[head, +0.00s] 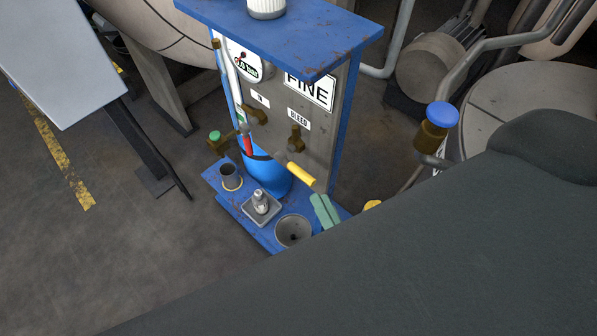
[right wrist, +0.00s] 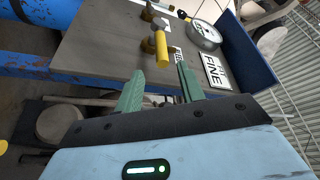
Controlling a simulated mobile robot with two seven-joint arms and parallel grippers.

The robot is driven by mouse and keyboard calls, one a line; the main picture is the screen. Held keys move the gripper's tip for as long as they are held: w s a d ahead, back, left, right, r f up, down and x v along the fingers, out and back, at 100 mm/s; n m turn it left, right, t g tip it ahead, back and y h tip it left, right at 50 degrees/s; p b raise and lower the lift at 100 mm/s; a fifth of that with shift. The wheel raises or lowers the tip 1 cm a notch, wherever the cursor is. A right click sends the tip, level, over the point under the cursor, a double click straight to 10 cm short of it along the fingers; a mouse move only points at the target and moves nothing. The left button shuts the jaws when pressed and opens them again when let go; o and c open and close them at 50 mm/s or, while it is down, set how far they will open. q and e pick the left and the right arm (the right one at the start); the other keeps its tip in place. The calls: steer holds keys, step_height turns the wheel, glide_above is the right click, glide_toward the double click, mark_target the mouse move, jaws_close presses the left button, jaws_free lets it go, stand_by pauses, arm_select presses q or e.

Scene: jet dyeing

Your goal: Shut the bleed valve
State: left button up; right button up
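The bleed valve (head: 295,140) is a brass fitting on the grey panel, just under the BLEED label (head: 299,119). A lever with a yellow grip (head: 300,174) shows below it, pointing down and right in the head view. My right gripper (head: 323,210) has green fingers and is just below and right of the yellow grip, apart from it. In the right wrist view its fingers (right wrist: 158,80) are spread and empty, with the yellow grip (right wrist: 161,48) ahead, in line with the gap. My arm hides the lower right of the head view. My left gripper is not in view.
The blue stand's base holds a grey cup (head: 231,178), a small square tray (head: 261,207) and a round dish (head: 293,231). A second brass valve (head: 257,113), a gauge (head: 246,66) and a green-knobbed valve (head: 215,136) are nearby. A blue-capped valve (head: 442,114) stands at right.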

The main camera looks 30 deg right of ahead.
mark_target(303, 172)
arm_select(q)
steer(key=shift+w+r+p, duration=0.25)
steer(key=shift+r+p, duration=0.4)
steer(key=shift+p, duration=0.2)
arm_select(e)
steer(key=shift+a+x, duration=0.25)
steer(key=shift+x, duration=1.8)
steer(key=shift+a+x, duration=0.2)
steer(key=shift+x, duration=1.9)
steer(key=shift+c, duration=0.2)
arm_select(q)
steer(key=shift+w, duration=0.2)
arm_select(e)
jaws_close()
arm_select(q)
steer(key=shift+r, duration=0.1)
